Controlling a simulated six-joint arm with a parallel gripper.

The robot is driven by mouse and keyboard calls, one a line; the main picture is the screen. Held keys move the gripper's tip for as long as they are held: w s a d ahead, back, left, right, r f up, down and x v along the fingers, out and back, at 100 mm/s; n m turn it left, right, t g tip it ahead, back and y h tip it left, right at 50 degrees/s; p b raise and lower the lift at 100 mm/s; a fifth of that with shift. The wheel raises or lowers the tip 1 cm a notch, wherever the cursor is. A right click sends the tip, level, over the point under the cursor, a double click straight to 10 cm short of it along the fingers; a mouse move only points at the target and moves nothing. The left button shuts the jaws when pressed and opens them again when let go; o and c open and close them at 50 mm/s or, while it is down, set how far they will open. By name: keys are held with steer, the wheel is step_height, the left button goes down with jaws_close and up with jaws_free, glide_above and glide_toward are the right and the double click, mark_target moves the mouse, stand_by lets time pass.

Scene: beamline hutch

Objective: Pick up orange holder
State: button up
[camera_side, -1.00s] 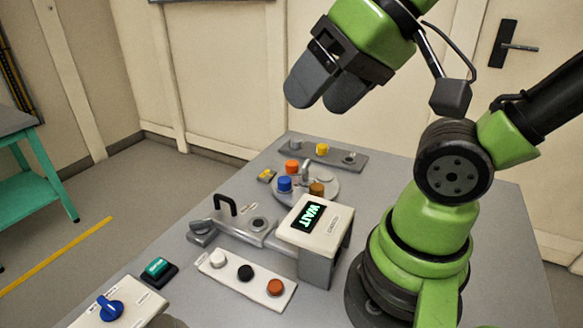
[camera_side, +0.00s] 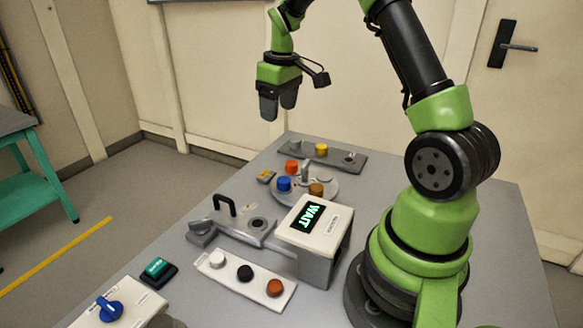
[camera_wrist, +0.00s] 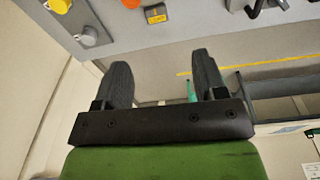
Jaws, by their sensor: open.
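An orange holder (camera_side: 292,167) stands on the back left of a round grey plate (camera_side: 328,186). Its edge also shows at the top of the wrist view (camera_wrist: 131,3). A darker orange-brown holder (camera_side: 316,189) is at the plate's front right, and an orange-red piece (camera_side: 275,287) sits on the white strip in front; I cannot tell for certain which one is named. My gripper (camera_side: 279,104) is open and empty, high above the table's back left edge, apart from every holder. In the wrist view my two fingers (camera_wrist: 160,72) are spread with nothing between them.
A blue holder (camera_side: 284,184) and an upright grey post (camera_side: 304,172) share the plate. A grey bar (camera_side: 340,160) with a yellow piece (camera_side: 321,149) lies behind. The WAIT box (camera_side: 318,225) and a black-handled fixture (camera_side: 240,220) stand in front.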

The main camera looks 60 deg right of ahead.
steer(key=d+f+g, duration=0.1)
steer(key=d+f, duration=0.4)
steer(key=f, duration=0.1)
glide_above(291, 163)
steer(key=shift+n, duration=0.4)
step_height(291, 163, down, 5)
steer(key=shift+s+r, duration=0.15)
step_height(291, 163, down, 6)
steer(key=shift+r, duration=0.1)
steer(key=c, duration=1.1)
step_height(291, 163, up, 10)
steer(key=shift+r, duration=0.1)
